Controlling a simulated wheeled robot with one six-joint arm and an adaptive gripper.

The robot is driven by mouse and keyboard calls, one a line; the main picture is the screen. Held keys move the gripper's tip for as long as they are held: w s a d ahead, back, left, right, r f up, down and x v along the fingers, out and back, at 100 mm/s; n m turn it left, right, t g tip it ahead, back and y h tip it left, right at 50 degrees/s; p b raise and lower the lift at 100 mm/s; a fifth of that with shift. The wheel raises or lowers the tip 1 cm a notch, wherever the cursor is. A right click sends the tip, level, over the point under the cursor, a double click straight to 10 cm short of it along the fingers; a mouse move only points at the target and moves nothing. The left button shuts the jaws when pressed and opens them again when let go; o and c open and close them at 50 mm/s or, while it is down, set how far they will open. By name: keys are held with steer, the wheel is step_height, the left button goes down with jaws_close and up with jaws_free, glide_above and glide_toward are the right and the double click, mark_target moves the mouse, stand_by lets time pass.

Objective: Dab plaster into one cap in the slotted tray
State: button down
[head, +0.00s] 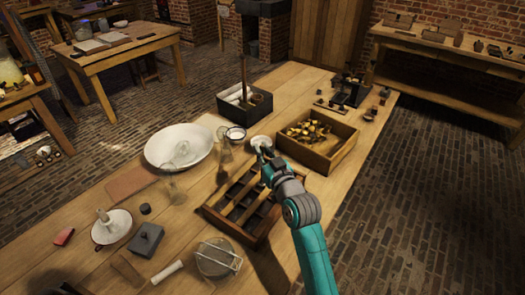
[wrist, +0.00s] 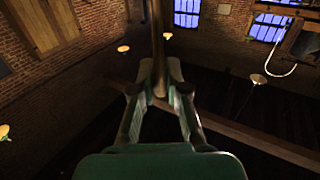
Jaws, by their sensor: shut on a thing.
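The slotted tray (head: 212,212) is a dark wooden frame with several compartments, in the middle of the table. Its contents are dark, and I cannot make out single caps. My gripper (head: 262,153) is beyond the tray's far end, at a small white dish (head: 260,140) that may hold plaster. In the wrist view my gripper (wrist: 159,95) is shut on a slim brown wooden stick (wrist: 158,45), which runs up out of the picture. Its working end does not show. I cannot tell whether it touches the dish. My arm covers part of the tray's right side.
A wooden crate of brass-coloured pieces (head: 343,153) stands right of my gripper. A dark box (head: 262,108) with an upright rod is behind. Clear glass jars (head: 225,160) and a large white basin (head: 157,150) stand left. A wire-topped glass vessel (head: 215,262) is in front.

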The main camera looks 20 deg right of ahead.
steer(key=shift+r, duration=3.8)
steer(key=shift+d, duration=0.1)
